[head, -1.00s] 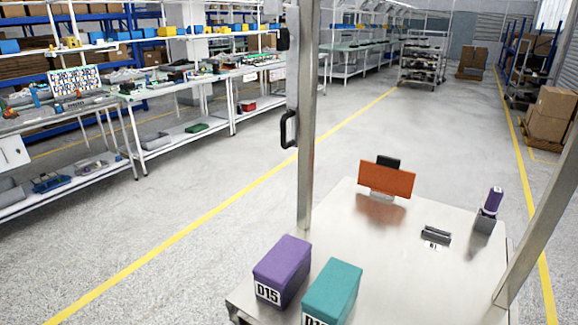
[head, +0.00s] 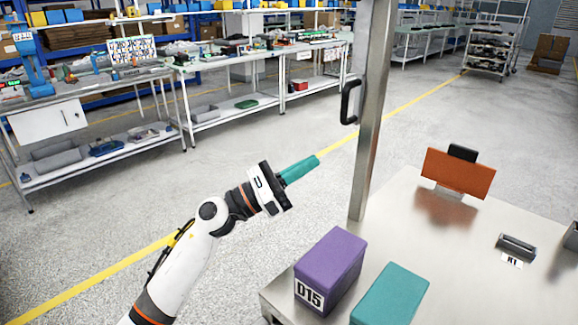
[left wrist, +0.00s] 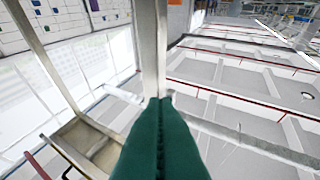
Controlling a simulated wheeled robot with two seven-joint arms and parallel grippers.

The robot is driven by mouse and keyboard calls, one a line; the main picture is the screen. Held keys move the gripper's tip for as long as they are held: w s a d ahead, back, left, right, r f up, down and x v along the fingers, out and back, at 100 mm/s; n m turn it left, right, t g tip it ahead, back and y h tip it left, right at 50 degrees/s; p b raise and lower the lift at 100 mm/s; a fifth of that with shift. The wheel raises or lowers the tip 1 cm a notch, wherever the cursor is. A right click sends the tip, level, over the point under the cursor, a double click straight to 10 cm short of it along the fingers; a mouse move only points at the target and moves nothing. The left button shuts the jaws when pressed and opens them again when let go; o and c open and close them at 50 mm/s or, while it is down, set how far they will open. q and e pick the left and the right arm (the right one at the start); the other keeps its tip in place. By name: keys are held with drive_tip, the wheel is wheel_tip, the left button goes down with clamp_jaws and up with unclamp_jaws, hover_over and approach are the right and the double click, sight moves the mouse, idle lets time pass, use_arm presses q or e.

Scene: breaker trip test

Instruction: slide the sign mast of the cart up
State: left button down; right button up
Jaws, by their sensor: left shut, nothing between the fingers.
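The cart's sign mast (head: 371,110) is an upright grey metal post at the cart's back left corner in the head view. A black D-shaped handle (head: 347,102) sticks out from its left side. The mast's top is out of the frame. My left gripper (head: 316,160), with teal fingers, is shut and empty, left of the mast and lower than the handle, apart from both. In the left wrist view the shut fingers (left wrist: 160,101) point towards an upright metal post (left wrist: 150,45); I cannot make out the handle there. My right gripper is not in view.
The cart's metal top (head: 410,215) carries a purple box (head: 330,268) marked D15, a teal box (head: 390,296), an orange panel (head: 457,174) and a small grey holder (head: 517,246). Workbenches (head: 240,60) stand behind on the left. The floor between is clear.

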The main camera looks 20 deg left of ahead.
use_arm(q)
drive_tip(key=w+d+r+p, duration=0.3)
drive_tip(key=r, duration=0.2)
drive_tip(key=shift+w+d, duration=0.15)
drive_tip(key=shift+d, duration=0.2)
drive_tip(key=shift+r, duration=0.1)
drive_tip(key=shift+r, duration=0.1)
wheel_tip(320, 180, up, 9)
drive_tip(key=p, duration=0.6)
drive_tip(key=shift+a+r, duration=0.15)
